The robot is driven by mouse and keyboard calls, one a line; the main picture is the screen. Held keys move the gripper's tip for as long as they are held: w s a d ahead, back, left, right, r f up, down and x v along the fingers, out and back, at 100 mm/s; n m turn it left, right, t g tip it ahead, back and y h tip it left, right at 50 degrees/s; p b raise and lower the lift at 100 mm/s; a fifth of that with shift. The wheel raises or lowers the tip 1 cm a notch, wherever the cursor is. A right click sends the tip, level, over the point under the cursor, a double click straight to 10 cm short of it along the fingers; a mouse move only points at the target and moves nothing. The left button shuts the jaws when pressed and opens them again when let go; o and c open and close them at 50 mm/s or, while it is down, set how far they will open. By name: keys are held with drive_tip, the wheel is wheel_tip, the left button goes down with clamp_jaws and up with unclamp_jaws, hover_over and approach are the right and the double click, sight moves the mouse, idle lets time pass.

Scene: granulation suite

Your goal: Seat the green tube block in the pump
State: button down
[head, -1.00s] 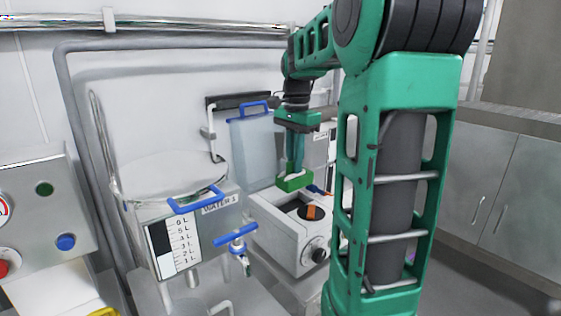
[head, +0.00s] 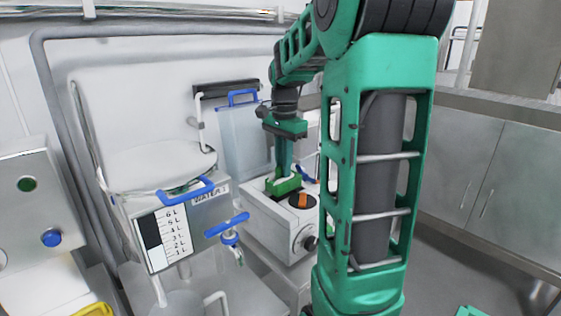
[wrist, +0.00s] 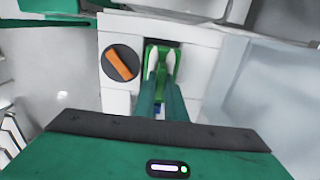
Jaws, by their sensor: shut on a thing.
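The green tube block (head: 284,185) is at the top of the white pump (head: 276,221), behind the orange knob on its dark disc. In the wrist view the green block (wrist: 160,54) lies in or over a slot in the pump top (wrist: 196,60), beside the orange knob (wrist: 119,65). I cannot tell whether it is fully down in the slot. My gripper (head: 284,170) points down and is shut on the block. Its two fingers (wrist: 161,78) also show in the wrist view, their tips at the block.
A steel water tank (head: 180,225) with a level scale and blue tap (head: 228,228) stands left of the pump. A clear container with a blue handle (head: 245,140) stands behind it. A control panel (head: 40,210) is at far left. Steel cabinets (head: 480,180) line the right.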

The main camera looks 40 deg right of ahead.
drive_tip(key=shift+f, duration=1.55)
drive_tip(key=c, duration=1.7)
unclamp_jaws()
drive_tip(key=shift+c, duration=0.2)
wheel_tip(320, 180, up, 11)
drive_tip(key=shift+f, duration=0.15)
drive_tip(key=shift+a, duration=0.1)
